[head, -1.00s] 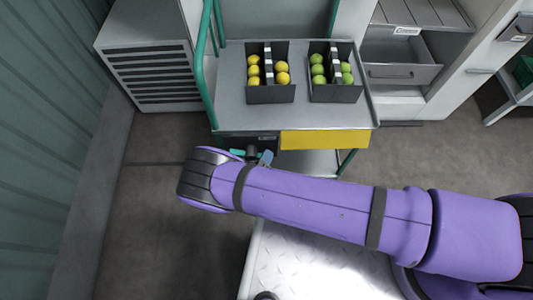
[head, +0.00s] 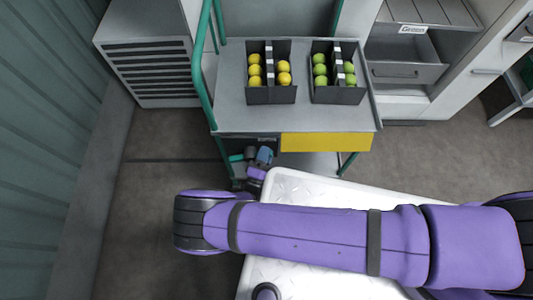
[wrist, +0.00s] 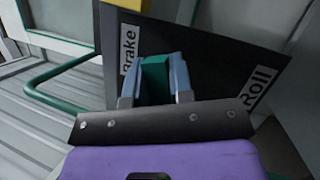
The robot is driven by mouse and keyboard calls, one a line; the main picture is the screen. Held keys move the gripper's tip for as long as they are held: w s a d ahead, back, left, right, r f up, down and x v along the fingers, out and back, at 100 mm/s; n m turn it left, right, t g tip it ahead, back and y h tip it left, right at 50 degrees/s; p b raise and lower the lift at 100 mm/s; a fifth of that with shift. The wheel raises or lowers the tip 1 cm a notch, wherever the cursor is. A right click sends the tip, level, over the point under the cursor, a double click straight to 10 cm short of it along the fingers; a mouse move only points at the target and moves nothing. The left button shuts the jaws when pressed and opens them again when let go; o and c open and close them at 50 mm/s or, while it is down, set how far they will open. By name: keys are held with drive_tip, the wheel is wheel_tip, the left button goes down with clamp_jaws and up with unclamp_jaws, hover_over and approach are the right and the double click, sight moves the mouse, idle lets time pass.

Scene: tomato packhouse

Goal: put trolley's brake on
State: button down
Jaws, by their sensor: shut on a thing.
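The trolley (head: 230,115) stands ahead in the head view, with a grey top and green tube frame. In the wrist view a dark panel (wrist: 215,65) on it has a "Brake" label (wrist: 129,50) at left and a "Roll" label (wrist: 257,88) at right. The green brake lever (wrist: 154,82) stands between the labels, nearer to "Brake". My gripper (wrist: 165,70) is shut on the lever, one finger on each side. In the head view my gripper (head: 263,156) is low at the trolley's near side. The lever's lower end is hidden behind my gripper.
Two dark boxes, one with yellow fruit (head: 270,96) and one with green fruit (head: 338,96), stand on the trolley. A yellow panel (head: 325,142) hangs on its front edge. A vented grey cabinet (head: 150,75) is at left, drawers (head: 405,70) at right. Floor at left is clear.

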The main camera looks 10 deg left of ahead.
drive_tip(key=shift+r+n, duration=0.15)
drive_tip(key=shift+n, duration=0.35)
drive_tip(key=shift+a+y, duration=0.1)
drive_tip(key=shift+y, duration=0.2)
drive_tip(key=c, duration=1)
unclamp_jaws()
drive_tip(key=shift+s, duration=0.15)
